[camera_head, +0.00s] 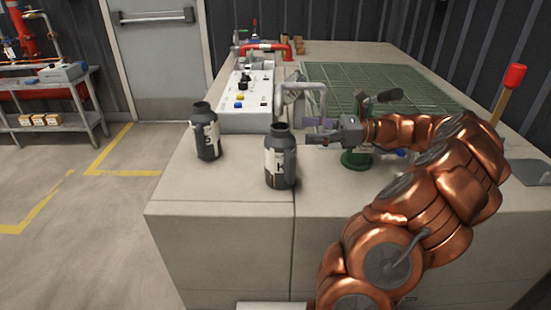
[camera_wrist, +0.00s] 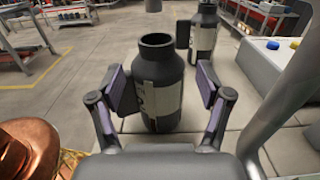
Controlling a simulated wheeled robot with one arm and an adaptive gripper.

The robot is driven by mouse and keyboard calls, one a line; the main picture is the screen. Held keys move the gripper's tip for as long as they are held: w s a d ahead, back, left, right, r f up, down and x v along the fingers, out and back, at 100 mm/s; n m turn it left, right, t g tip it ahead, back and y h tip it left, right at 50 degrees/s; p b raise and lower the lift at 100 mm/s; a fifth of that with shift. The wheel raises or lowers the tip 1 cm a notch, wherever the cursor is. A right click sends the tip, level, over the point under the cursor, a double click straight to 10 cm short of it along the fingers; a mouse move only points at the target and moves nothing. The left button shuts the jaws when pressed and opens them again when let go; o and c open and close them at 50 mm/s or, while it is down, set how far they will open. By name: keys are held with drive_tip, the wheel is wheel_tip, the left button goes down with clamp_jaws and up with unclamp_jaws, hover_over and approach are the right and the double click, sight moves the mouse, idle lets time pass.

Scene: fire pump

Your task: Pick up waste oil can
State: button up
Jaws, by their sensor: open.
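Two dark grey cans with pale labels stand upright on the pale cabinet top. The label text is too small to read, so I cannot tell which is the waste oil can. The nearer can (camera_head: 280,160) is at the front middle; the other can (camera_head: 206,132) is to its left. My gripper (camera_head: 313,130) is open and empty, just right of the nearer can. In the wrist view, the nearer can (camera_wrist: 160,75) stands between and slightly beyond the spread fingers (camera_wrist: 163,90), with no clear contact. The other can (camera_wrist: 204,32) is farther back.
A control box (camera_head: 247,98) with knobs and a grey pipe handle (camera_head: 300,95) stand behind the cans. A green stand (camera_head: 356,159) is under my arm. A green grate (camera_head: 375,85) lies behind. A red-topped stick (camera_head: 510,85) rises at right. The cabinet's front left corner is clear.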

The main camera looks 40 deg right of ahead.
sight(281, 126)
drive_tip(key=shift+b+x, duration=0.4)
drive_tip(key=shift+x, duration=3.4)
drive_tip(key=shift+s+a+r, duration=0.1)
drive_tip(key=shift+s, duration=0.1)
clamp_jaws()
